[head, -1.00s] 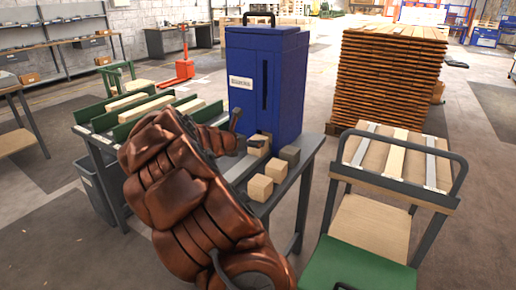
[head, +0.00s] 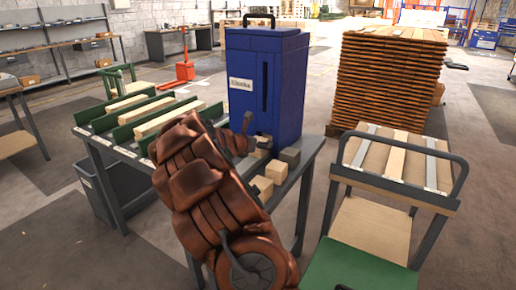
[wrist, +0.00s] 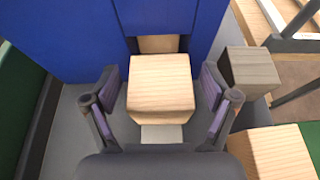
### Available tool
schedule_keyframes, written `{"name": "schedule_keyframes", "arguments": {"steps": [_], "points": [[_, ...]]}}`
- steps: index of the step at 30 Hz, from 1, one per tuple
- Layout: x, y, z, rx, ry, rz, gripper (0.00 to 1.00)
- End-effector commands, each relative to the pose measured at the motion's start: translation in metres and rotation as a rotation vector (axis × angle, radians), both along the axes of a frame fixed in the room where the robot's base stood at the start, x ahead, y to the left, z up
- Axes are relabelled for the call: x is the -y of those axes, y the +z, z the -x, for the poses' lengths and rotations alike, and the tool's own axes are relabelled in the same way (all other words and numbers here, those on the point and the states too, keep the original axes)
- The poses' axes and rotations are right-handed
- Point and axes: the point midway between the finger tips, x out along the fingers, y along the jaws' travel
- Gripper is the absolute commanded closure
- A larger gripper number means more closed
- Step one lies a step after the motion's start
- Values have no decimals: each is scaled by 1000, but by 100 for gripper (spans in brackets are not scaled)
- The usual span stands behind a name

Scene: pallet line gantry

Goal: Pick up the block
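A pale wooden block (wrist: 160,85) stands in front of the low opening of a blue cabinet (head: 266,85). My gripper (wrist: 161,92) is open, with one finger on each side of this block and a small gap showing on both sides. In the head view my arm covers much of the block. Another piece of wood (wrist: 158,44) shows inside the opening behind it. A grey-brown block (wrist: 249,71) stands to the right, and another pale block (wrist: 272,152) is nearer at the lower right.
The blocks stand on a grey bench (head: 306,152). Green-sided channels (head: 128,105) holding wooden bars lie on its left. A cart (head: 372,228) with a handrail stands at right, with a tall stack of wooden boards (head: 388,80) behind it.

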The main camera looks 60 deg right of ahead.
Motion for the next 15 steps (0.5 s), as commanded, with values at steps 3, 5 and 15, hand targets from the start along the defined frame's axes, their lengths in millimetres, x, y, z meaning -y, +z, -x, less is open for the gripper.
{"name": "schedule_keyframes", "arguments": {"steps": [3, 5, 15], "points": [[0, 0, 0, 0, 0, 0, 31], [0, 0, 0, 0, 0, 0, 38], [0, 0, 0, 0, 0, 0, 73]]}}
